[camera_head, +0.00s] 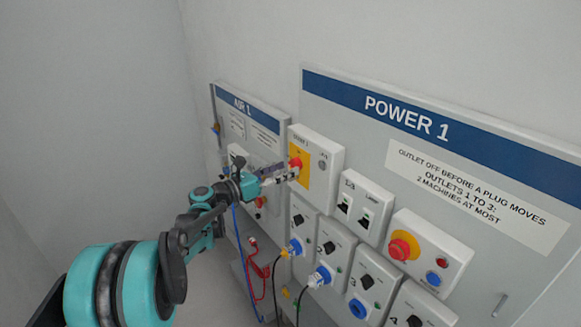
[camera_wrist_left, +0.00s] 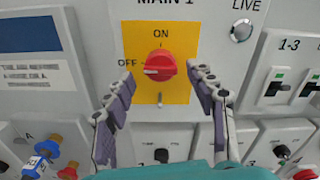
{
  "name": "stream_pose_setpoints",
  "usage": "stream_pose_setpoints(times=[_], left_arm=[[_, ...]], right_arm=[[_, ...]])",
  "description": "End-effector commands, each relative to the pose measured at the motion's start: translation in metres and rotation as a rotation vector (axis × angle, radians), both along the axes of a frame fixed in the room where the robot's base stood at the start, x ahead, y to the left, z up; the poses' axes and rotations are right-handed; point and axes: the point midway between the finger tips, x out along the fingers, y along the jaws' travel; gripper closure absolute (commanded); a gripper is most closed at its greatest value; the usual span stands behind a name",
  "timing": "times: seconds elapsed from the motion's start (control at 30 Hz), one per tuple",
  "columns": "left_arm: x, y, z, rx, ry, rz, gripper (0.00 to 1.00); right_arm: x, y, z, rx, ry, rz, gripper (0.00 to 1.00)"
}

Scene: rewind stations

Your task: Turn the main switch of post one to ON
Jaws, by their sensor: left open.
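The main switch is a red rotary knob (camera_wrist_left: 160,66) on a yellow plate (camera_wrist_left: 182,35) under the label MAIN 1. Its white mark points left, toward OFF; ON is printed above it. In the head view the knob (camera_head: 295,162) sits on a white box (camera_head: 325,158) at the left end of the POWER 1 panel. My left gripper (camera_wrist_left: 161,80) is open, one finger on each side of the knob and slightly below it in the wrist view. I cannot tell whether the fingers touch it. The left gripper (camera_head: 284,173) partly covers the yellow plate in the head view. My right gripper is not in view.
A grey LIVE lamp (camera_wrist_left: 242,31) is right of the plate. Breaker switches 1-3 (camera_head: 352,207) and a red emergency button (camera_head: 403,246) are farther right. Outlets with blue plugs (camera_head: 320,276) are below. An AIR 1 panel (camera_head: 262,112) with hoses is at left.

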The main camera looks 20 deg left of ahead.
Motion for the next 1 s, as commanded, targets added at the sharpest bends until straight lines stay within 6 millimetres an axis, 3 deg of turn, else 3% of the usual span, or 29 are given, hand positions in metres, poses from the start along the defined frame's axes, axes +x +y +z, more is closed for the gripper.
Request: stream_pose_setpoints(times=[0.2, 0.47, 0.5, 0.67, 0.7, 1.0], left_arm=[[0.017, -0.014, 0.000, 0.001, 0.000, -0.001, 0.44], [0.019, -0.015, 0.000, 0.002, 0.000, 0.001, 0.44], [0.019, -0.015, 0.000, 0.002, 0.000, 0.001, 0.47], [0.019, -0.015, 0.000, 0.002, 0.000, 0.001, 0.89], [0.019, -0.015, 0.000, 0.002, 0.000, 0.001, 0.92], [0.019, -0.015, 0.001, 0.019, -0.013, 0.001, 0.93]], right_arm=[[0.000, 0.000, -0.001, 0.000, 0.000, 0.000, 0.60], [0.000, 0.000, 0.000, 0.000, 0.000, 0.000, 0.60], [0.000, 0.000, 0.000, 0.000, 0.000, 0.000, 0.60], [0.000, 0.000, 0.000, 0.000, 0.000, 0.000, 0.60], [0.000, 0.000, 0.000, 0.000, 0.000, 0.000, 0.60], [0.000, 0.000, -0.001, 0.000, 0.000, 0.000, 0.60]])
